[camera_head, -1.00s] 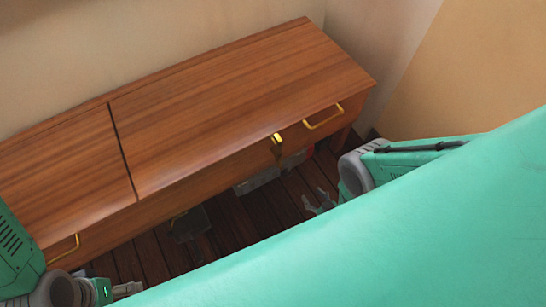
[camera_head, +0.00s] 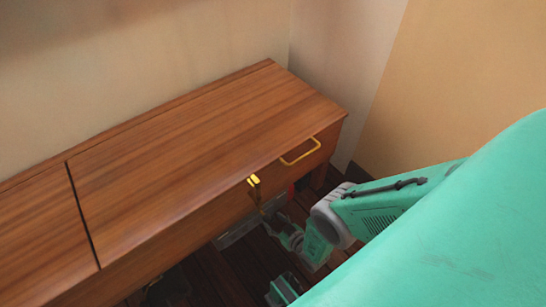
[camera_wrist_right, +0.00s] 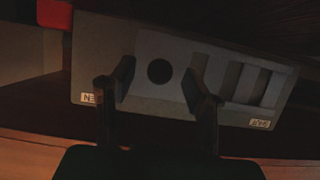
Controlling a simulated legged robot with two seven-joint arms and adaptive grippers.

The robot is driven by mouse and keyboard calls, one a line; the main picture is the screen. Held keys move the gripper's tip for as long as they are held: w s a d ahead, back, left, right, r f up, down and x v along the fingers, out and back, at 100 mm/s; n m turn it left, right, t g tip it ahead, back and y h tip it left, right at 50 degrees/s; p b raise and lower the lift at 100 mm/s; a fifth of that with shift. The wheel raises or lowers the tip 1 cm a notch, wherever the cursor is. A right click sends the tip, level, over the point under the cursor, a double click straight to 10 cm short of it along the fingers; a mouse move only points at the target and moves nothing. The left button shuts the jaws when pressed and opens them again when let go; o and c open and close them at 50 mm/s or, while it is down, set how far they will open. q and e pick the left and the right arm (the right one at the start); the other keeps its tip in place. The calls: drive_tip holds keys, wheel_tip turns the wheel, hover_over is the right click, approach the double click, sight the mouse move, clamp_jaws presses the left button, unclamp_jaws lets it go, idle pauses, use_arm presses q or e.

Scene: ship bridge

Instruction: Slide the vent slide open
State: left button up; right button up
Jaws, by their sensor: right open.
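A grey panel (camera_wrist_right: 150,48), apparently the vent slide unit, fills much of the right wrist view. It has a dark round spot (camera_wrist_right: 160,71), several pale slats (camera_wrist_right: 246,83) to the right and small white labels; the lettering is too small to read surely. The view is dark, so which part slides cannot be told. My right gripper (camera_wrist_right: 162,85) is open, with its fingers in front of the panel on either side of the round spot; contact cannot be told. In the head view my right gripper (camera_head: 267,208) reaches low beside the wooden bench.
The wooden bench (camera_head: 190,150) overhangs the work area. Its front carries a yellow handle (camera_head: 300,151) and a yellow latch (camera_head: 254,181) close above my right gripper. A red item (camera_wrist_right: 54,15) is at the upper left of the right wrist view. Dark plank floor (camera_head: 215,275) lies below.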

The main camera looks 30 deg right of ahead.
drive_tip(key=shift+w+f, duration=0.15)
drive_tip(key=shift+w, duration=0.35)
clamp_jaws()
drive_tip(key=shift+w+d, duration=0.1)
drive_tip(key=shift+d, duration=1.45)
unclamp_jaws()
drive_tip(key=v, duration=1.2)
drive_tip(key=shift+f, duration=0.15)
